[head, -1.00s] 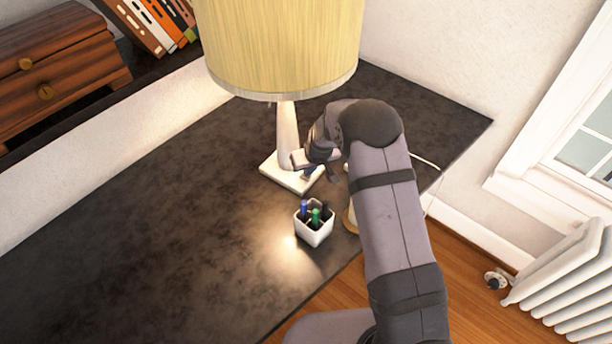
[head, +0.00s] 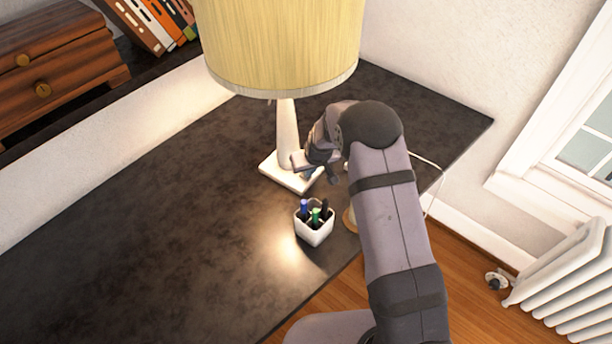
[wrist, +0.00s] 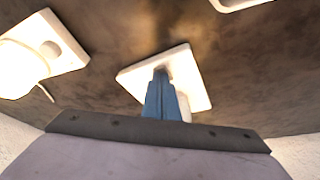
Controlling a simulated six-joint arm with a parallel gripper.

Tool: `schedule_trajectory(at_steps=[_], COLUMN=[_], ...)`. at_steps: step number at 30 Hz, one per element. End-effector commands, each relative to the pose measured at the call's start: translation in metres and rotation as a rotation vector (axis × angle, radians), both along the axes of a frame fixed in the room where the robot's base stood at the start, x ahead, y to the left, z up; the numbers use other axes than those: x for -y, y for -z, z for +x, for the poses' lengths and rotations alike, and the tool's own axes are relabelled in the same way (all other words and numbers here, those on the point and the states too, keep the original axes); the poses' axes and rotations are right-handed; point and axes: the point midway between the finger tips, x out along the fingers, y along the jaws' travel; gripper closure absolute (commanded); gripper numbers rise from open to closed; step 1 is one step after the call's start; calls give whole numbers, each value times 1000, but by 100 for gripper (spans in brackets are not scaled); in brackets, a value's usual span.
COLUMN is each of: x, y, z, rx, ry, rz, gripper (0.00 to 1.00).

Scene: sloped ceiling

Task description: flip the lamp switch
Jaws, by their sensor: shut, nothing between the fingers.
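The lamp has a pale yellow shade (head: 285,45), a white stem (head: 287,125) and a flat white base (head: 272,171) on the dark desk. My gripper (head: 309,173) is low by the right side of the base, partly hidden by my own wrist. In the wrist view, the blue fingers of my gripper (wrist: 161,78) are together and empty, over or against a white square plate (wrist: 193,70). A second bright plate with a round part (wrist: 50,50) is at the left. I cannot make out the switch or tell whether the fingertips touch anything.
A white pen cup (head: 314,233) stands close in front of my gripper. A wooden drawer box (head: 60,65) and books (head: 150,20) stand at the back left. A radiator (head: 570,285) is beyond the desk at right. The desk's left side (head: 130,240) is clear.

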Motion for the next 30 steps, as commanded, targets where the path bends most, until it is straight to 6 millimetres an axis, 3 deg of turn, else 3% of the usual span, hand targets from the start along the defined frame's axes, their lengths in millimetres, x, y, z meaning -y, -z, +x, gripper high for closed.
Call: schedule_trajectory(at_steps=[11,30], x=[0,0], y=[-5,-50], z=[0,0], rx=[1,0], ry=[0,0], rz=[0,0], gripper=[100,100])
